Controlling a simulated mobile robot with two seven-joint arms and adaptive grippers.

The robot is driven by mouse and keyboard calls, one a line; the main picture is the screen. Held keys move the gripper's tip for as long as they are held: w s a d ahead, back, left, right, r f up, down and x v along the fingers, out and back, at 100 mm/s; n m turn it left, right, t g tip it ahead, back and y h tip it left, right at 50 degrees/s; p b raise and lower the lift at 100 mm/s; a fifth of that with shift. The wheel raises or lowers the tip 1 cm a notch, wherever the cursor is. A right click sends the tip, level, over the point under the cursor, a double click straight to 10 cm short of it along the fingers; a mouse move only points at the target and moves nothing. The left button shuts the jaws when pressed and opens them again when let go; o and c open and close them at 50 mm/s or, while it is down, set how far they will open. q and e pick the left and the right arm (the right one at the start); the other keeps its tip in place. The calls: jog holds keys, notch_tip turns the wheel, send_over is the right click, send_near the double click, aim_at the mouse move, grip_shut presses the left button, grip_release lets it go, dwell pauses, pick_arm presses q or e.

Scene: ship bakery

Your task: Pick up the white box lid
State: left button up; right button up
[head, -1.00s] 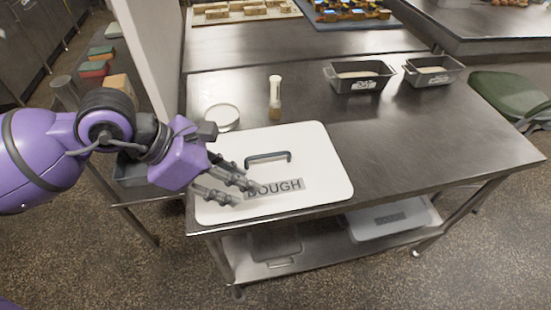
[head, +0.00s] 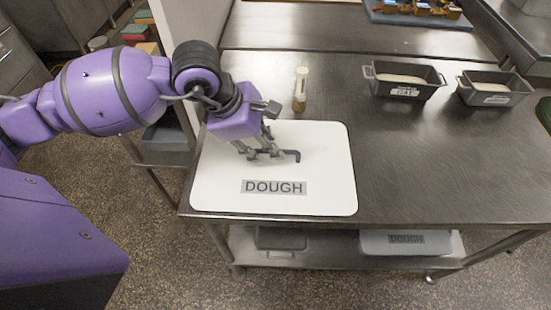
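The white box lid (head: 315,175) lies flat on the steel table, with a "DOUGH" label on its front part and a dark handle (head: 292,155) near its middle. My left gripper (head: 262,154) is over the lid, its fingers pointing down at the left part of the handle. The fingers overlap the handle in the picture, and I cannot tell whether they grip it. The fingers hide the left part of the handle. My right gripper is not in view.
A small bottle (head: 300,90) stands behind the lid. Two dark loaf tins (head: 404,90) (head: 495,97) stand at the back right of the steel table (head: 430,165). A lidded "DOUGH" box (head: 405,242) sits on the shelf below. The table right of the lid is clear.

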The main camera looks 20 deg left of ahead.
pick_arm(q)
jog(key=x, duration=0.3)
jog(key=shift+w, duration=0.1)
jog(key=shift+f, duration=0.1)
jog(key=shift+f, duration=0.2)
dwell(0.4)
grip_shut()
